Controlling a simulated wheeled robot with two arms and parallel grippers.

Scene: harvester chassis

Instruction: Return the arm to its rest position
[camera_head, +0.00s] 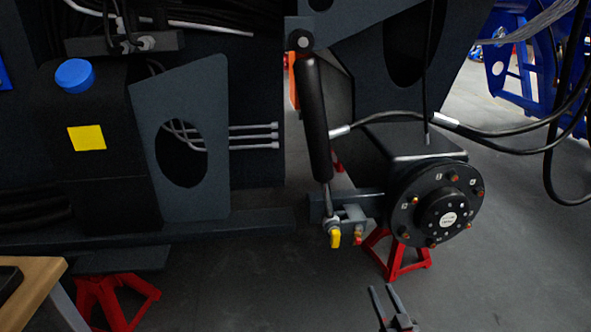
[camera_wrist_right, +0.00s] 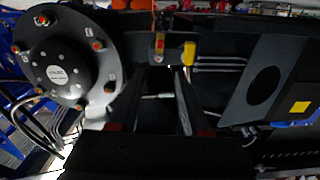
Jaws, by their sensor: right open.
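My right gripper (camera_head: 391,300) shows at the bottom of the head view, right of the middle. Its two dark fingers are apart with nothing between them. In the right wrist view the gripper fingers (camera_wrist_right: 160,75) reach up from the bottom, also apart and empty. The gripper is in front of and below the wheel hub (camera_head: 437,205) and does not appear to touch it. The hub also shows at the left of the wrist view (camera_wrist_right: 60,65). My left gripper is in neither view.
The dark chassis (camera_head: 200,240) fills the head view's left and middle. A yellow-handled valve (camera_head: 335,238) hangs below the black cylinder (camera_head: 316,120). Red stands (camera_head: 398,265) rest on the floor. A wooden table corner (camera_head: 35,285) is at lower left. Floor (camera_head: 260,285) is clear between.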

